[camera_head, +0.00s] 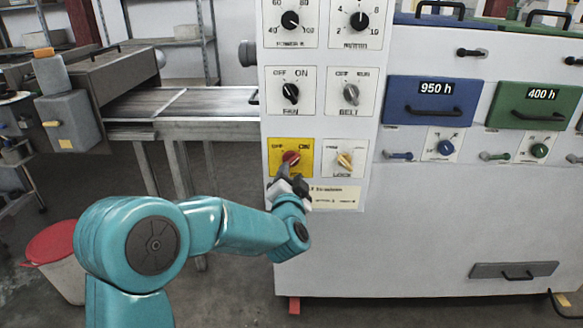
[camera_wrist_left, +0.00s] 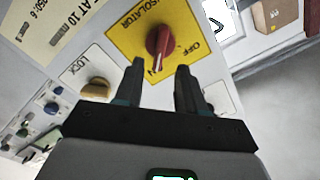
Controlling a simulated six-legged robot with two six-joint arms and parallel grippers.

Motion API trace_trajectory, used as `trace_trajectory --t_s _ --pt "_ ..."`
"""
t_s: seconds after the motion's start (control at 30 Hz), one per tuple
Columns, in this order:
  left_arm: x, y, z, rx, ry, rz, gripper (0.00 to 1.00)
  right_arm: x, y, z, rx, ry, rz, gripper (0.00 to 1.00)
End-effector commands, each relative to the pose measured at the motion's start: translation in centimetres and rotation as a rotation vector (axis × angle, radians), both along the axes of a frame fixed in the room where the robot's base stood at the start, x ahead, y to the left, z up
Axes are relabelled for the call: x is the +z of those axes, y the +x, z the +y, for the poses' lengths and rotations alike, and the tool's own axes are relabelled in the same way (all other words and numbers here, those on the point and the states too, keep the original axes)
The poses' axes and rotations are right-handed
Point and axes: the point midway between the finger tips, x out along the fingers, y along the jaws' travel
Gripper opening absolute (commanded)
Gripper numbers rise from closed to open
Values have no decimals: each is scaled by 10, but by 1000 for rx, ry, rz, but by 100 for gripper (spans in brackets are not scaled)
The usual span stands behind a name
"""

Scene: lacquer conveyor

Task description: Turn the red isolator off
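The red isolator knob (camera_head: 291,157) sits on a yellow plate (camera_head: 273,168) low on the white control panel, with OFF at its upper left and ON at its upper right. In the left wrist view the knob (camera_wrist_left: 160,42) appears upside down, and its handle points towards ON. My left gripper (camera_head: 287,175) is just below and in front of the knob. In the wrist view its two fingers (camera_wrist_left: 160,68) are apart, with the knob beyond and between their tips. Nothing is held, and I cannot tell whether a finger touches the knob. My right gripper is not in view.
The yellow LOCK knob (camera_head: 345,160) is right beside the isolator. The FAN knob (camera_head: 291,92) and the BELT knob (camera_head: 351,94) are above. A conveyor (camera_head: 185,104) is at the left, and a blue drawer (camera_head: 434,101) at the right. A red-lidded bin (camera_head: 56,243) stands on the floor.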

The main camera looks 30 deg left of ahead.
Motion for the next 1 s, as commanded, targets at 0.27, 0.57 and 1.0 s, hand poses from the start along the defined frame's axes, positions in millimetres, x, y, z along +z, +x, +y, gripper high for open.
trace_trajectory --t_s 0.27,0.57,1.0 --pt "-1 35 22 1 0 1 39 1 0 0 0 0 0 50" --pt "0 41 25 -1 0 1 39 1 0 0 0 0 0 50" --pt "-1 40 25 -1 -5 -2 0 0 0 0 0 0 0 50"
